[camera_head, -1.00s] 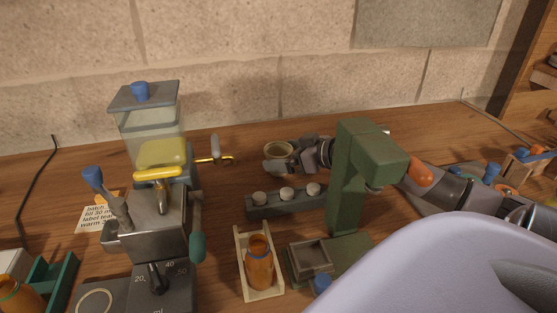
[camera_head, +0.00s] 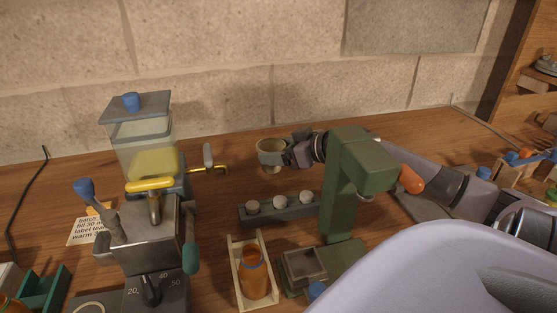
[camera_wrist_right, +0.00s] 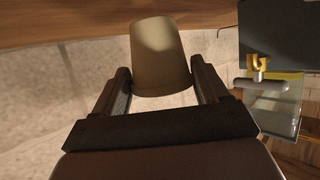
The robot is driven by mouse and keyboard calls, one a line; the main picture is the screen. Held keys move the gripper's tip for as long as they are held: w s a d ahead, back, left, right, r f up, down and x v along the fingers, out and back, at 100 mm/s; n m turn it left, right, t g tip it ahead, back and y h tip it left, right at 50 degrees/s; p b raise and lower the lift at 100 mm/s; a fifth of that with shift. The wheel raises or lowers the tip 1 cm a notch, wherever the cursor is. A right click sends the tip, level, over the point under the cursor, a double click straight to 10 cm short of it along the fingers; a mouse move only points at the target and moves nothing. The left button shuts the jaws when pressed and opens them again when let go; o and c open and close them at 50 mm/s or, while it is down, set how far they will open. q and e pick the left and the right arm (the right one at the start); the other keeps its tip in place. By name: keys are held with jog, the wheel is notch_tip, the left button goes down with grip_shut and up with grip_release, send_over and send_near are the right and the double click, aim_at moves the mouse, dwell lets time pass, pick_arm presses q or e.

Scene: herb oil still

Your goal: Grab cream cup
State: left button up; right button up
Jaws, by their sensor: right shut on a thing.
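The cream cup (camera_head: 271,146) is at the back middle of the bench in the head view, held up off the wood. My right gripper (camera_head: 287,150) reaches in from the right, behind the green press, and is shut on the cup's side. In the right wrist view the cup (camera_wrist_right: 160,58) sits between the two dark fingers of my right gripper (camera_wrist_right: 162,88), which touch it on both sides. My left gripper does not show.
A green press (camera_head: 345,190) stands in front of my right arm. A grey rack (camera_head: 280,210) with several pale caps lies below the cup. An amber bottle (camera_head: 253,274) sits in a wooden holder (camera_head: 237,262).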

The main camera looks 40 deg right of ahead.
notch_tip(320, 180, up, 16)
jog(key=shift+r, duration=0.25)
